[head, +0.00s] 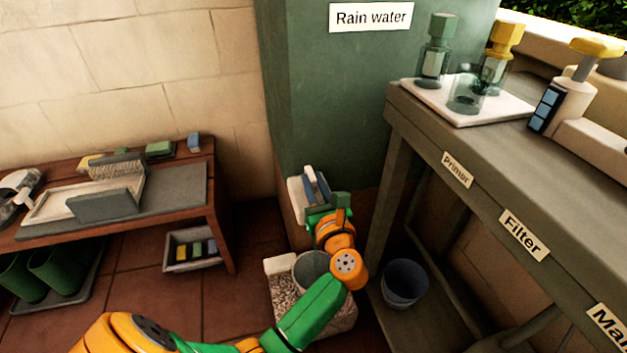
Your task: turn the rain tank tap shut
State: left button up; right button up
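The rain tank (335,100) is a tall green box with a white "Rain water" label (371,17), standing against the wall at the centre of the head view. My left gripper (316,184) is low at the tank's front, its fingers pointing away from me. A small pale piece shows around the fingertips, and I cannot tell whether it is part of the tap. The tap is mostly or wholly hidden by the gripper, so its handle position does not show. Whether the fingers are apart or closed on something is unclear. My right gripper is out of view.
A gravel box with a grey-green pot (311,268) stands below my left gripper. A dark bucket (405,283) is to its right. A grey bench (480,140) with bottles on a white tray (425,96) fills the right. A wooden table (212,197) stands left.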

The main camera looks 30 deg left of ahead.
pick_arm(q)
grip_shut()
